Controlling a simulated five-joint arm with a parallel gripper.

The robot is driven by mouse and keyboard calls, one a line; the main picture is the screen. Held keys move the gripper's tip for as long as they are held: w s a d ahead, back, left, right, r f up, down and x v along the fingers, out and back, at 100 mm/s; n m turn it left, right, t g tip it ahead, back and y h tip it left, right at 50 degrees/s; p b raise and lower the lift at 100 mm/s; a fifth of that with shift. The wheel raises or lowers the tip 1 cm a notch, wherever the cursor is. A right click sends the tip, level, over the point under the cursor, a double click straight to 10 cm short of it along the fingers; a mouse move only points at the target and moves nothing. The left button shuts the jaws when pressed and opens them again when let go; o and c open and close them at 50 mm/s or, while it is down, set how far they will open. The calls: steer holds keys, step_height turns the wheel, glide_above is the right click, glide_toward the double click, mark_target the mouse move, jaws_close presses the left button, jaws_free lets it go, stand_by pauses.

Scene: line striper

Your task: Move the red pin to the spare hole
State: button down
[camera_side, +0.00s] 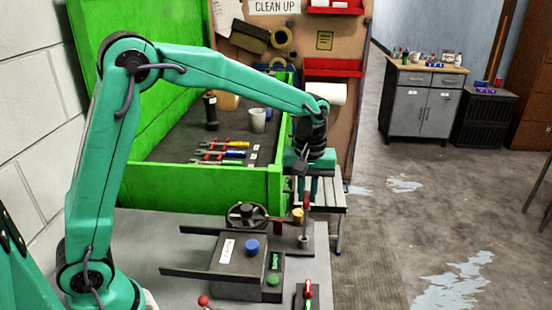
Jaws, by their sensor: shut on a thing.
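My gripper (305,172) points down above the right end of the machine on the bench. It is shut on the red pin (306,199), a slim, upright dark-red piece just below the jaws. A thin grey shaft runs down below it to a round metal base (304,241); whether the pin and shaft are joined or only line up, I cannot tell. The fingertips are small and partly hidden by the wrist. I cannot make out the spare hole.
The line striper (238,262) has a blue knob, green button, dark handwheel (246,214) and side rails. A small dark-red block (278,228) and an orange cylinder (297,215) stand near the gripper. A green-walled tray (205,185) with tools lies behind. Red-handled tools (308,290) lie in front.

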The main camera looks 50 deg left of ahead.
steer(key=shift+f, duration=1.85)
stand_by(1.4)
steer(key=c, duration=1)
jaws_free()
steer(key=shift+r, duration=0.15)
steer(key=shift+r, duration=3.4)
